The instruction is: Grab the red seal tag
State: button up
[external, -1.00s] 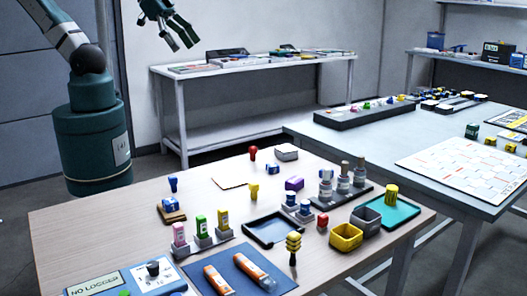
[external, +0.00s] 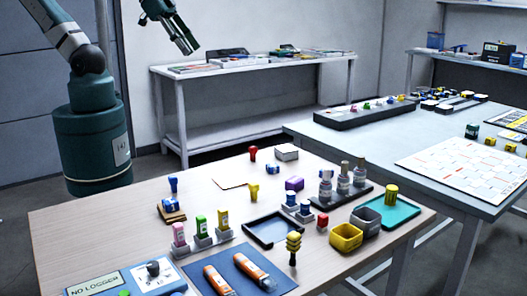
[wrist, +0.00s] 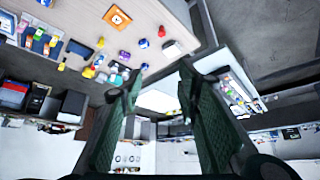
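Two small red things are on the wooden table in the external view, and I cannot tell for sure which one is the seal tag. One is an upright red piece (external: 253,154) at the back edge, left of a white box. The other is a small red block (external: 323,221) in front of the grey-capped bottles. A red piece (wrist: 161,31) also shows at the top of the wrist view. My gripper (external: 190,49) is high in the air beyond the back left of the table, far from both. In the wrist view my gripper (wrist: 160,74) has its fingers apart with nothing between them.
A yellow bin (external: 346,237) and a grey bin (external: 366,220) stand near the small red block. A yellow-topped piece (external: 293,246) and a dark tray (external: 273,231) are close by. The white box (external: 286,152) is beside the back red piece.

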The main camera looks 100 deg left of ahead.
jog(key=w, duration=0.1)
jog(key=m+g+b, duration=0.6)
jog(key=m+g, duration=0.1)
jog(key=m, duration=0.2)
send_over(253, 147)
notch_tip(253, 147, down, 29)
jog(key=shift+d+f, duration=0.1)
jog(key=shift+f, duration=0.45)
jog(key=shift+f, duration=1.3)
